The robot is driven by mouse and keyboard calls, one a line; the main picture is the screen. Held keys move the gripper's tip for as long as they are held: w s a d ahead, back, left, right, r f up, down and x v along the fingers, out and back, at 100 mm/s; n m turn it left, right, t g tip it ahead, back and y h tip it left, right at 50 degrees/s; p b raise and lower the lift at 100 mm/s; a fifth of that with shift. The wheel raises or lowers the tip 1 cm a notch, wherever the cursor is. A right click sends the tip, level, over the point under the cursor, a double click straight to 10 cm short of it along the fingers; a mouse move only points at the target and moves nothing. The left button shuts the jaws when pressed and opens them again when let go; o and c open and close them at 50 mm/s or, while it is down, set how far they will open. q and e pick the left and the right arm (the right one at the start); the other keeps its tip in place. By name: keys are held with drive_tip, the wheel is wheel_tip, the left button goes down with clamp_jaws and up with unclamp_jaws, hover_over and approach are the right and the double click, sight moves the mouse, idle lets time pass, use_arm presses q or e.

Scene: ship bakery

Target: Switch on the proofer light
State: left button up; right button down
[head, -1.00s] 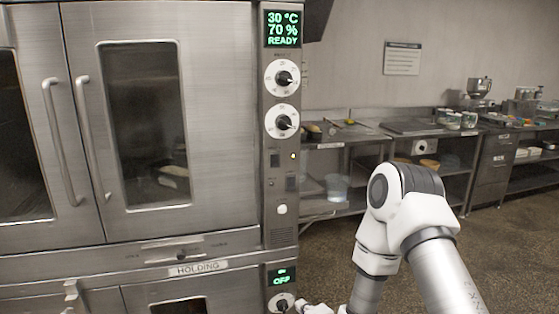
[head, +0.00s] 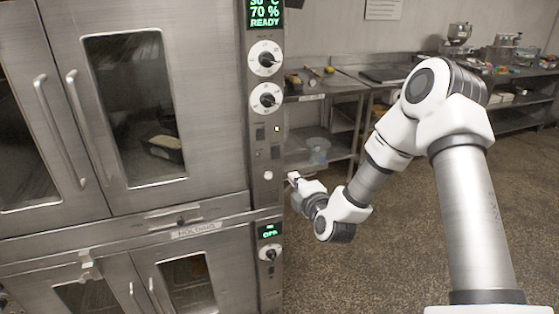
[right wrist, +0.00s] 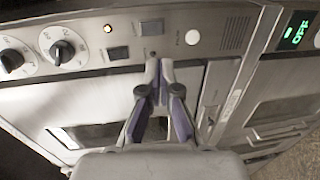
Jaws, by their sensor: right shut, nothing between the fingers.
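The proofer (head: 205,90) is the upper steel cabinet, with a glass door (head: 130,70) and a dim interior. Its control panel has two white dials, a small lit amber lamp (head: 277,129), dark rocker switches and a round white button (head: 268,175). The right wrist view shows one dark switch (right wrist: 118,53), another dark switch (right wrist: 152,27) and the white button (right wrist: 192,37). The switch labels are too small to read. My right gripper (head: 292,177) is shut and empty beside the panel's lower part. In the right wrist view its fingertips (right wrist: 160,64) point at the panel near the switches; contact cannot be told.
Below is the holding cabinet (head: 205,235), with its own display reading OFF (head: 269,231) and a dial (head: 269,253). Steel counters (head: 340,80) with shelves stand along the back wall.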

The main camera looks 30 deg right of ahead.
sight(276, 158)
drive_tip(key=p+x, duration=0.3)
drive_tip(key=x, duration=0.9)
drive_tip(key=shift+w+p, duration=0.2)
drive_tip(key=shift+p, duration=0.2)
drive_tip(key=shift+w+f, duration=0.1)
drive_tip(key=shift+w, duration=0.05)
